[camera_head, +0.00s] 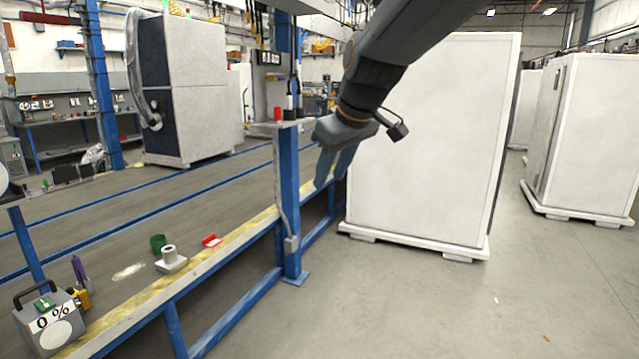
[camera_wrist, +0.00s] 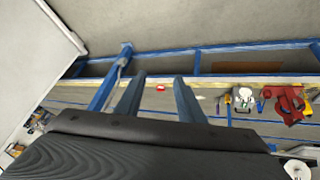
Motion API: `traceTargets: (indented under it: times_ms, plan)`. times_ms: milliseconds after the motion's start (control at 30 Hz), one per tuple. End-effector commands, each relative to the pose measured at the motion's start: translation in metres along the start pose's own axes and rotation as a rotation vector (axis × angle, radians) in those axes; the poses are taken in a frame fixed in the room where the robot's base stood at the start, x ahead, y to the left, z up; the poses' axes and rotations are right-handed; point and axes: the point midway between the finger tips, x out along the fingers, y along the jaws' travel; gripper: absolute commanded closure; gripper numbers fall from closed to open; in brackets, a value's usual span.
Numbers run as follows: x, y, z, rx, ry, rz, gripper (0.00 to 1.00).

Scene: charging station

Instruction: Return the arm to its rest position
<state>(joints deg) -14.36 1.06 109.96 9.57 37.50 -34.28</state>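My gripper (camera_head: 332,167) hangs from my arm at the top middle of the head view, in front of a blue post and a white cabinet. Its two fingers point down and stand apart, with nothing visible between them. The wrist view also shows the two fingers (camera_wrist: 158,100) spread apart with a clear gap. My arm reaches in from the top right of the head view. The gripper is above and beyond the near workbench items and touches nothing that I can make out.
A blue post (camera_head: 288,200) and a white cabinet (camera_head: 430,150) stand close to my gripper.

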Motion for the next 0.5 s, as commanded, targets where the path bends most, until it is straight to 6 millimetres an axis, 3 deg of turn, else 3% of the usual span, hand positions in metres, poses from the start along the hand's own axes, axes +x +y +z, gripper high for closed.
traceTargets:
  times_ms: [33,200,400,500]
  plan:
    - [0.012,0.002,0.035,0.061,-0.053,-0.002,0.65]
    - [0.041,-0.006,0.149,0.278,-0.221,-0.002,0.65]
    - [0.052,-0.035,0.279,0.523,-0.412,0.012,0.65]
    - [0.050,-0.052,0.328,0.619,-0.486,0.022,0.65]
